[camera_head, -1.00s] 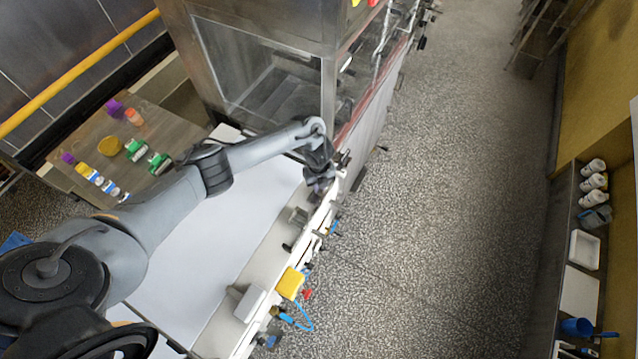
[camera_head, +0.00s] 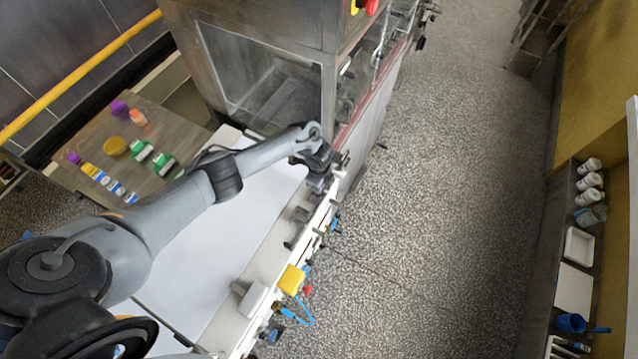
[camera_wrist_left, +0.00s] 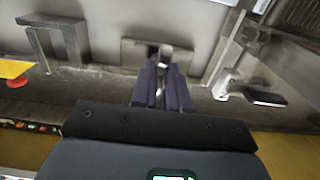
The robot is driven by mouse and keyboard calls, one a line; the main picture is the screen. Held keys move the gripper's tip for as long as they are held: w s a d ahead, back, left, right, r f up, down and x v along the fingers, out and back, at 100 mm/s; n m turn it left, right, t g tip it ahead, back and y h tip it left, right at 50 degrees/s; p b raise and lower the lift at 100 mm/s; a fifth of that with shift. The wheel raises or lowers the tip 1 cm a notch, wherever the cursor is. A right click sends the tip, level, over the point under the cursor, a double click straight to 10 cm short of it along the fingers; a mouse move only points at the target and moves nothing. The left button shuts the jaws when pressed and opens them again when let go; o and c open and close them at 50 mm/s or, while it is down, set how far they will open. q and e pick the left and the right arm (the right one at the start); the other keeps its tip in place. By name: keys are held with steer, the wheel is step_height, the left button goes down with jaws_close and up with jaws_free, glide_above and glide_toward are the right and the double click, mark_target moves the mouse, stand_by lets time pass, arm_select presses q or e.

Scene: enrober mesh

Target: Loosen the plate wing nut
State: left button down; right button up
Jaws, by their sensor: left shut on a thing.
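My left gripper (camera_wrist_left: 160,85) is shut on a small metal piece (camera_wrist_left: 163,53) in the left wrist view. The piece sits in front of a dark bracket plate, and the fingers hide most of it, so I cannot make out its wings. In the head view my left gripper (camera_head: 318,187) is at the front rail of the machine, near the corner of the steel housing. The fingertips are too small there to show what they hold. My right gripper is not in view.
The steel housing (camera_head: 265,60) stands behind the gripper. A white belt (camera_head: 215,235) runs along the rail. A yellow block (camera_head: 291,280) and blue hose lie along the rail.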

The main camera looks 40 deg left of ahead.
arm_select(q)
steer(key=shift+f, duration=0.1)
stand_by(0.4)
steer(key=c, duration=1.2)
jaws_free()
steer(key=shift+o, duration=0.2)
steer(key=shift+r, duration=0.5)
step_height(320, 180, up, 10)
steer(key=p, duration=0.1)
